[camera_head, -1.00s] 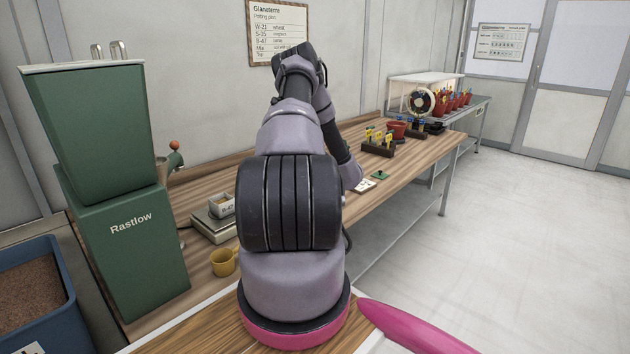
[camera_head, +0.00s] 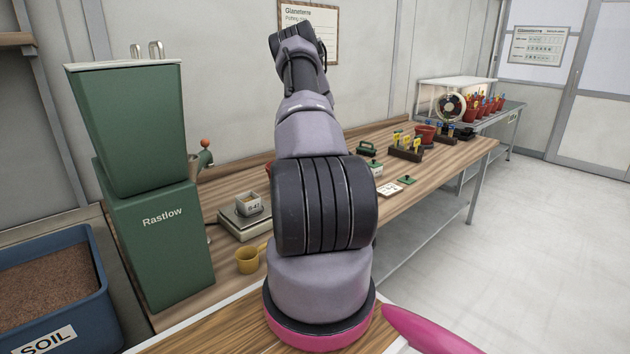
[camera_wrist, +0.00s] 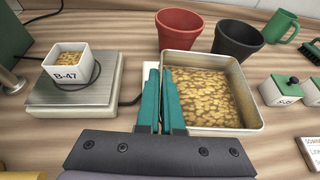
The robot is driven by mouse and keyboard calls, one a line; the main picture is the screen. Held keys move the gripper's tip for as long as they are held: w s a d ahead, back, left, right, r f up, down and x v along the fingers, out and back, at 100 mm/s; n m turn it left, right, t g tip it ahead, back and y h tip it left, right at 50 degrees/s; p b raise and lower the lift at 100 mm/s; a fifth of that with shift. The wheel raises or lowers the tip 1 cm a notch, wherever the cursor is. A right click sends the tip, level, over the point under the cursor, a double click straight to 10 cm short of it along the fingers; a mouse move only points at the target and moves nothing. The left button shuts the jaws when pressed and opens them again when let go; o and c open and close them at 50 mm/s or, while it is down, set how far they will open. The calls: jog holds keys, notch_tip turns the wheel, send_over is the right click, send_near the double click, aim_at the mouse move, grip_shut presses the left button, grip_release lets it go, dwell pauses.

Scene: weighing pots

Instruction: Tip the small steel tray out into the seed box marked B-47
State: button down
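The small steel tray (camera_wrist: 258,118) is in the wrist view, square, with tan seeds (camera_wrist: 215,92) spread over its bottom. My gripper (camera_wrist: 160,72) has its teal fingers close together on either side of the tray's left wall, shut on it. The tray looks about level; whether it touches the bench is unclear. The white seed box marked B-47 (camera_wrist: 66,77) stands upright to the left on a scale (camera_wrist: 100,97), with tan seeds inside. It also shows in the head view (camera_head: 254,206). My arm hides the tray and gripper there.
A red pot (camera_wrist: 178,30) and a dark pot (camera_wrist: 237,40) stand behind the tray. A green mug (camera_wrist: 281,26) and a white green-lidded box (camera_wrist: 283,92) are to the right. In the head view, a yellow cup (camera_head: 246,260) and the green Rastlow machine (camera_head: 160,225) are near the scale.

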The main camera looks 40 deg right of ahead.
jog(key=w+a+r, duration=0.3)
jog(key=a, duration=0.7)
jog(key=w+a+r, duration=0.2)
jog(key=a+r, duration=0.1)
jog(key=a, duration=0.7)
jog(key=w+a+r, duration=0.3)
jog(key=a, duration=0.7)
jog(key=w+d+m+g+y, duration=0.7)
jog(key=d+m+g+y, duration=0.1)
jog(key=d+g+y, duration=0.2)
jog(key=shift+w+f+g+y, duration=0.15)
jog(key=shift+w+g+y, duration=0.1)
jog(key=shift+g+y, duration=0.75)
dwell(0.3)
jog(key=shift+a, duration=0.2)
dwell(0.5)
